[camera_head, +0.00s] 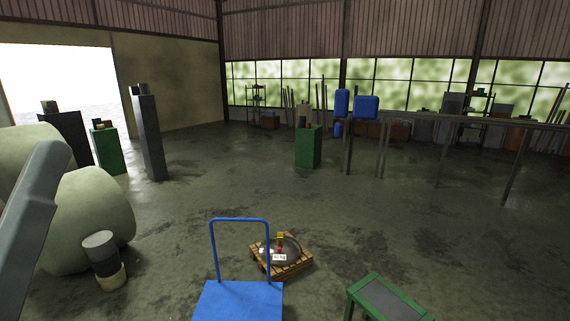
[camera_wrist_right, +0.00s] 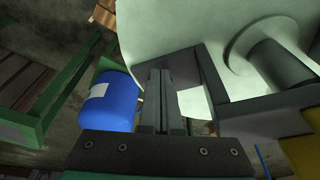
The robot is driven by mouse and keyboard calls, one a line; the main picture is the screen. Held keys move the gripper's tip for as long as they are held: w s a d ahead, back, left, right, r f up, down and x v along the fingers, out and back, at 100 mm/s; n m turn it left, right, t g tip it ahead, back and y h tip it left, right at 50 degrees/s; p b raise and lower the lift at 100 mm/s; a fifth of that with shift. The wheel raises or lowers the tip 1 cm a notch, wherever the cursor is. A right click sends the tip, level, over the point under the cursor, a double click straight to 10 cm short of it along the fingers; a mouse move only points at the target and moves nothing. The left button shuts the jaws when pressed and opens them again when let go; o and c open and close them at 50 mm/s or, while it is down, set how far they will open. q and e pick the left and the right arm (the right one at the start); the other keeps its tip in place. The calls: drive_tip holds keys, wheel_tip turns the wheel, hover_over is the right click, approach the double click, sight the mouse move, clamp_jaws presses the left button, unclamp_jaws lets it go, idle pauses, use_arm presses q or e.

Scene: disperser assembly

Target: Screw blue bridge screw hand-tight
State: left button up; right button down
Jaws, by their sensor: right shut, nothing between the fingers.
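My right gripper (camera_wrist_right: 161,78) shows in the right wrist view with its two dark fingers together and nothing between them. Its fingertips are close in the picture to a dark grey angled part (camera_wrist_right: 208,85) and a large pale rounded body (camera_wrist_right: 165,28); I cannot tell whether they touch. I cannot make out a blue bridge screw in either view. A blue cylinder with a white label (camera_wrist_right: 112,108) is left of the fingers and looks like a container.
In the head view, a blue trolley (camera_head: 240,301) stands in front, beside a wooden pallet (camera_head: 290,270) with a round load. A green-framed table (camera_head: 385,300) is at lower right. Pale drums (camera_head: 95,215) stand at left. The mid floor is open.

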drive_tip(key=shift+w+d, duration=0.1)
drive_tip(key=shift+w, duration=0.2)
idle(0.4)
drive_tip(key=shift+w+r, duration=0.1)
drive_tip(key=shift+r, duration=0.05)
idle(0.3)
drive_tip(key=shift+w+a, duration=0.1)
drive_tip(key=shift+a, duration=0.1)
drive_tip(key=shift+p, duration=0.3)
drive_tip(key=shift+s+a, duration=0.2)
drive_tip(key=shift+s, duration=0.05)
drive_tip(key=p+v, duration=0.3)
drive_tip(key=p, duration=0.1)
drive_tip(key=w+p+v, duration=0.1)
drive_tip(key=p+v, duration=0.1)
drive_tip(key=shift+s+d+r, duration=0.15)
drive_tip(key=shift+d+r, duration=0.15)
drive_tip(key=shift+r, duration=0.1)
